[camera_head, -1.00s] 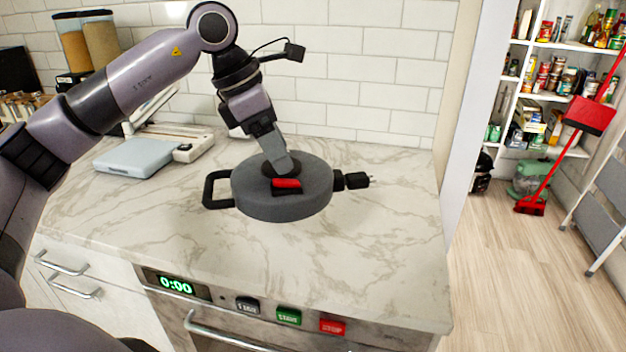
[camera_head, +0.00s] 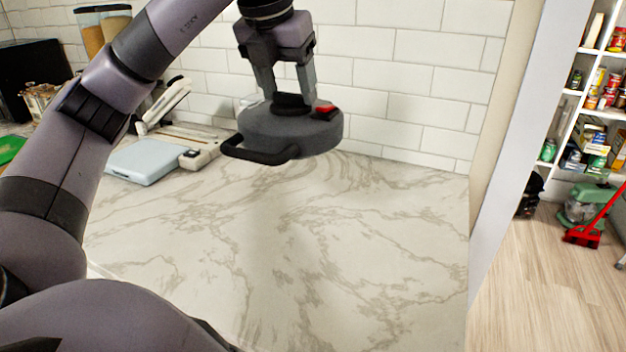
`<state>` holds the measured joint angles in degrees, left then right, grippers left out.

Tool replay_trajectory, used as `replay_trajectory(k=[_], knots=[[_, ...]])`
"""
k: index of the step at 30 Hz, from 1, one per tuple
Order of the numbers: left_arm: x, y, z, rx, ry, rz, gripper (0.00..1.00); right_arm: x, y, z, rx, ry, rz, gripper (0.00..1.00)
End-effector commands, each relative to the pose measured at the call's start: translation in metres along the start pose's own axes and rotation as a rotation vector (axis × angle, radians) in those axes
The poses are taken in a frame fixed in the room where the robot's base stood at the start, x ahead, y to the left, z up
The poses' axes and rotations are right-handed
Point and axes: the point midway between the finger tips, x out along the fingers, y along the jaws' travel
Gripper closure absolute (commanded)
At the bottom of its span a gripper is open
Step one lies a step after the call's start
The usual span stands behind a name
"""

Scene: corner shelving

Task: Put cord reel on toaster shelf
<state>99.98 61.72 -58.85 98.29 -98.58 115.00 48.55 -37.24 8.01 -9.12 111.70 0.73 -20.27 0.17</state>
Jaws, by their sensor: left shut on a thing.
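The cord reel (camera_head: 290,135) is a round dark grey drum with a black loop handle and a red switch. It hangs above the marble counter near the tiled wall, its handle toward the front left. My left gripper (camera_head: 288,97) points down from above and is shut on the hub at the reel's top. Corner shelving (camera_head: 567,105) stands in the pantry at the far right, only partly in frame. I cannot make out a toaster on it. My right gripper is not in view.
The counter (camera_head: 290,250) is clear in front of the reel. A light blue kitchen scale (camera_head: 145,162) lies at the back left. A wall edge (camera_head: 522,120) separates counter and pantry. A red broom (camera_head: 582,236) and a green appliance (camera_head: 588,203) stand on the pantry floor.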

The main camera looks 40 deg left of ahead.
Motion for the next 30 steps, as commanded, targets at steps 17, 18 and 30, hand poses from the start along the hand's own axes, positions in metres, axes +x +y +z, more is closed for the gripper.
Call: replay_trajectory(k=[17, 18, 30], knots=[[0.071, 0.002, -0.030, -0.008, -0.002, 0.003, 1.00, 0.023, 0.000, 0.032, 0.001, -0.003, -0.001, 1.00], [0.079, 0.001, -0.033, -0.007, -0.003, 0.002, 1.00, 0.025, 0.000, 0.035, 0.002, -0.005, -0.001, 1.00], [0.138, 0.001, -0.057, -0.008, -0.007, 0.001, 1.00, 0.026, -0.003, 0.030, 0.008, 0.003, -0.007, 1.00]])
